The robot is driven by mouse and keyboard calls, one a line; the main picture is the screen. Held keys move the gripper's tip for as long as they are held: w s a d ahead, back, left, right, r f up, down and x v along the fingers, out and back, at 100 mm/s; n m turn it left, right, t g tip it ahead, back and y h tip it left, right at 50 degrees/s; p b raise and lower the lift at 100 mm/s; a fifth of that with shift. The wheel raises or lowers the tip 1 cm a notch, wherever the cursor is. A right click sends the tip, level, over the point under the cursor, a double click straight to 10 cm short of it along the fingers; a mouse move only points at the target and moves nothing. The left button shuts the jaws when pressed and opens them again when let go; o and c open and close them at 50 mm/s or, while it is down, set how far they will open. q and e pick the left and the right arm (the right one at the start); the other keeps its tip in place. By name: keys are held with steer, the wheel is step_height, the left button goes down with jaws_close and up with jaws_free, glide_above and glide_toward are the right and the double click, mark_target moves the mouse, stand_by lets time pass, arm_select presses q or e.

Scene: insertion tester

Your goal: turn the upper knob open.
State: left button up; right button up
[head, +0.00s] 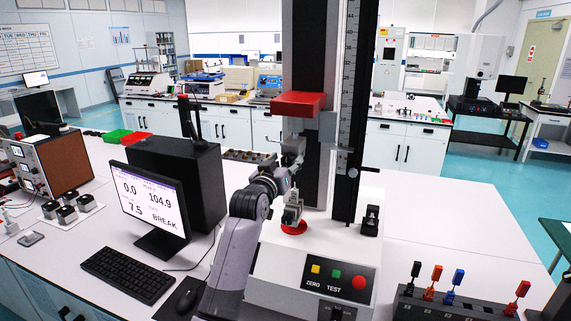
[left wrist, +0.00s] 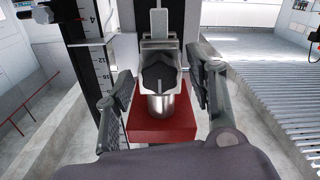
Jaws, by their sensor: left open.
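The upper knob (left wrist: 159,74) shows in the left wrist view as a dark, faceted grip in front of a grey clamp body, beside a shiny metal cylinder (left wrist: 162,105) and the red crosshead block (left wrist: 160,132). My left gripper (left wrist: 160,78) is open, with one finger on each side of the knob and visible gaps between. In the head view the left gripper (head: 292,152) is just below the red block (head: 299,104) and hides the knob. A lower clamp (head: 292,212) stands over a red ring on the tester base. My right gripper is not in view.
The tester's dark column (head: 308,55) and ruler (head: 356,90) stand close to the gripper. A monitor (head: 150,205) and keyboard (head: 127,273) are at left. A rack of coloured-handled tools (head: 455,303) is at front right. The white tabletop at right is largely clear.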

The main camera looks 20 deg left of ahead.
arm_select(q)
steer(key=shift+s, duration=0.1)
steer(key=s, duration=1.2)
steer(key=shift+a, duration=0.2)
steer(key=shift+w, duration=0.1)
